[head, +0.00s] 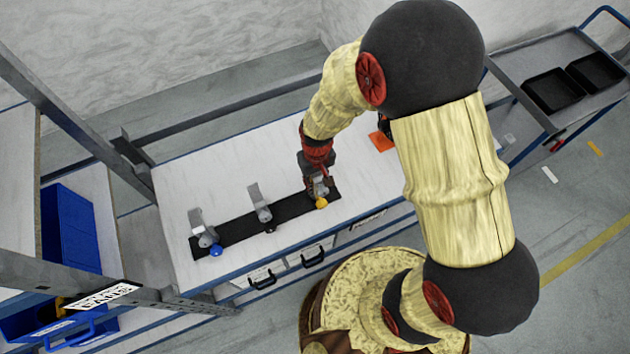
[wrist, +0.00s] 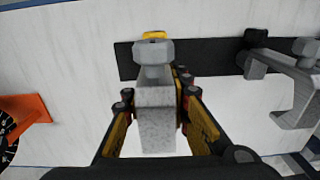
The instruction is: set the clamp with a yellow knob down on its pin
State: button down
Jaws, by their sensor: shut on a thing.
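The grey clamp with a yellow knob (head: 321,203) is at the right end of a black strip (head: 240,230) on the white bench. In the wrist view the clamp body (wrist: 155,125) fills the middle, with its yellow knob (wrist: 154,35) at the far end, over the strip's left end. My gripper (head: 317,180) is shut on the clamp body, a finger on each side; it also shows in the wrist view (wrist: 157,95). The clamp's pin is hidden, and I cannot tell whether the clamp touches the strip.
A clamp with a black knob (head: 262,207) stands mid-strip, right of mine in the wrist view (wrist: 280,72). A clamp with a blue knob (head: 203,230) stands at the strip's left end. An orange piece (head: 381,141) lies behind.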

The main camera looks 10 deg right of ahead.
jog(key=shift+f+b, duration=0.5)
jog(key=shift+f, duration=0.3)
jog(key=c, duration=1.5)
grip_release()
jog(key=shift+o, duration=0.5)
jog(key=o, duration=0.6)
jog(key=shift+c, duration=0.2)
jog(key=shift+r, duration=0.1)
jog(key=shift+d+r+p, duration=0.1)
jog(key=shift+r+p, duration=3.75)
jog(key=shift+r, duration=1.6)
